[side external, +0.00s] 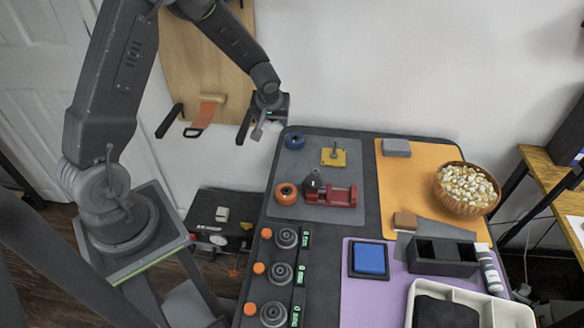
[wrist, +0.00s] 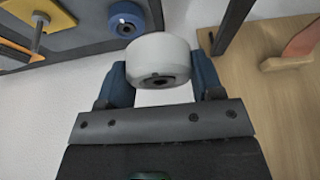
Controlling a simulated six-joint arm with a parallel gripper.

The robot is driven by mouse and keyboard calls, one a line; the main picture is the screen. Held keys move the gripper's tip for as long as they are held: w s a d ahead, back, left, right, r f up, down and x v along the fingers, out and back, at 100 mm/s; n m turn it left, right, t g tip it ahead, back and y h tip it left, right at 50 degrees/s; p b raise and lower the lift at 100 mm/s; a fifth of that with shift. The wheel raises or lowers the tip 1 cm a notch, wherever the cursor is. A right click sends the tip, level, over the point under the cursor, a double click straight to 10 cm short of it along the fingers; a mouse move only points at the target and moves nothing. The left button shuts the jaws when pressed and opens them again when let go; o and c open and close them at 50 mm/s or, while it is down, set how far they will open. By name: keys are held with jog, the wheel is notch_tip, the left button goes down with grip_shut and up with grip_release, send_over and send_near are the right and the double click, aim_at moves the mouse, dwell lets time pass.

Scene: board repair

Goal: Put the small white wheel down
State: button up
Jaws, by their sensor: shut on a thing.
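The small white wheel (wrist: 158,58) is between the two blue fingers of my gripper (wrist: 160,80) in the wrist view, with its dark hub facing the camera. My gripper is shut on it. In the side external view my gripper (side external: 261,125) hangs in the air just left of the table's back left corner, in front of the wall. The wheel is too small and too covered there to make out clearly.
A blue wheel (side external: 294,141) and an orange wheel (side external: 286,193) are on the grey mat (side external: 318,153). A yellow plate with a post (side external: 333,157) and a red vise (side external: 335,194) are there too.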

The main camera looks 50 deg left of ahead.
jog(key=s+a, duration=0.2)
jog(key=s, duration=0.4)
send_over(291, 167)
jog(key=s, duration=0.1)
jog(key=f, duration=0.7)
jog(key=shift+d+f, duration=0.1)
jog(key=shift+d, duration=0.25)
jog(key=shift+d+f, duration=0.1)
jog(key=shift+f, duration=0.05)
jog(key=shift+w+f, duration=0.1)
jog(key=shift+f, duration=1.8)
jog(key=shift+f, duration=0.1)
jog(key=o, duration=1)
jog(key=shift+c, duration=0.2)
